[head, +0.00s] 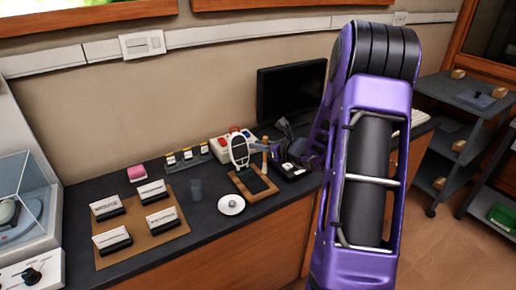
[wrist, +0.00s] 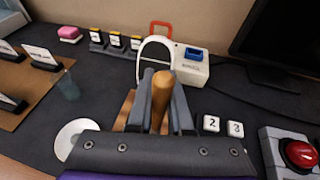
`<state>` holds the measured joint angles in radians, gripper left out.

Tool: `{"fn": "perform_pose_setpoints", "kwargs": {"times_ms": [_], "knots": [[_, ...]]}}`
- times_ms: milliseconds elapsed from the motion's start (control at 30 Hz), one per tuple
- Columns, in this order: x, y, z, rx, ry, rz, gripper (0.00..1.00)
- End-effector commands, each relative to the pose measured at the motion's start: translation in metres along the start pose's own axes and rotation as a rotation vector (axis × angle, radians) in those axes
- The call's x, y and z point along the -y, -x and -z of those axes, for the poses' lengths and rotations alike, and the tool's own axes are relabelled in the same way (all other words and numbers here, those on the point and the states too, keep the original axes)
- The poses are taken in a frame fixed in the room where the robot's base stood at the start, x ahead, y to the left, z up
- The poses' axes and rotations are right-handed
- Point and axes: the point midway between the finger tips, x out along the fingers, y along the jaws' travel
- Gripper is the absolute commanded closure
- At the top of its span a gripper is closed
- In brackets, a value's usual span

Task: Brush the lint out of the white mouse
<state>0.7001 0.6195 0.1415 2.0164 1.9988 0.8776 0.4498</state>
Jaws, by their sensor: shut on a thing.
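My gripper (head: 264,146) is shut on an upright wooden handle (wrist: 162,88), which stands between its two grey fingers in the wrist view. The lower end of the handle is hidden by my gripper in the wrist view, so I cannot see bristles. In the head view the handle (head: 265,161) is above a wooden board with a dark pad (head: 254,182). A white oval piece (head: 238,150) stands upright just left of my gripper. Its white rim (wrist: 155,41) arches behind the fingers in the wrist view. I cannot tell any white mouse for certain.
A white disc (head: 231,204) and a translucent cup (head: 196,189) are left of the board. A brown board (head: 130,226) bears several label holders. A white box with red parts (head: 222,146) stands behind. A monitor (head: 290,93) and a red button (wrist: 299,154) are to the right.

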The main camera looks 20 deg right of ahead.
Motion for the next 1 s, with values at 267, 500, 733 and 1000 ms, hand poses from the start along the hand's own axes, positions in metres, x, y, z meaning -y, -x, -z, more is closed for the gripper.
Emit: {"fn": "perform_pose_setpoints", "kwargs": {"times_ms": [267,500,733,1000], "knots": [[0.003,0.009,-0.028,0.0,0.004,-0.006,1.0],[0.004,0.012,-0.035,0.0,0.004,-0.01,1.0],[0.004,0.012,-0.035,0.0,0.004,-0.01,1.0],[0.004,0.012,-0.035,0.0,0.004,-0.01,1.0]]}}
